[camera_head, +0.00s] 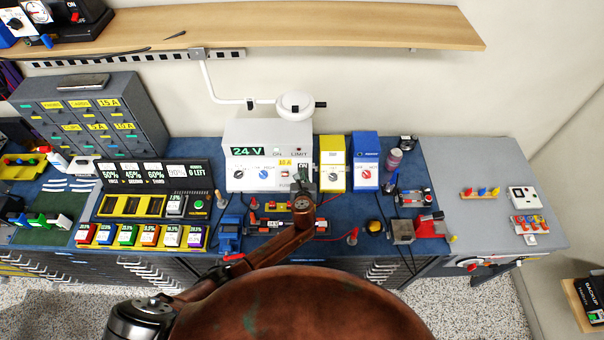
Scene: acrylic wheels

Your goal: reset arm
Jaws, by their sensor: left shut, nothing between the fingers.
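My left arm comes in from the lower left and reaches up to the middle of the blue workbench mat (340,239). My left gripper (303,178) is small in the view, at the end of the brown arm. It is shut and empty, in front of the white 24 V power supply (240,172). I cannot tell whether it touches the supply. The gripper and wrist hide part of the supply's front and of the parts behind them. My right gripper does not show.
A yellow box (332,173) and a blue box (366,170) stand right of the supply. A charging station (150,175) and a row of coloured blocks (125,235) lie left. A grey drawer cabinet (88,118) stands at the back left. The grey right-hand worktop (480,220) has free room.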

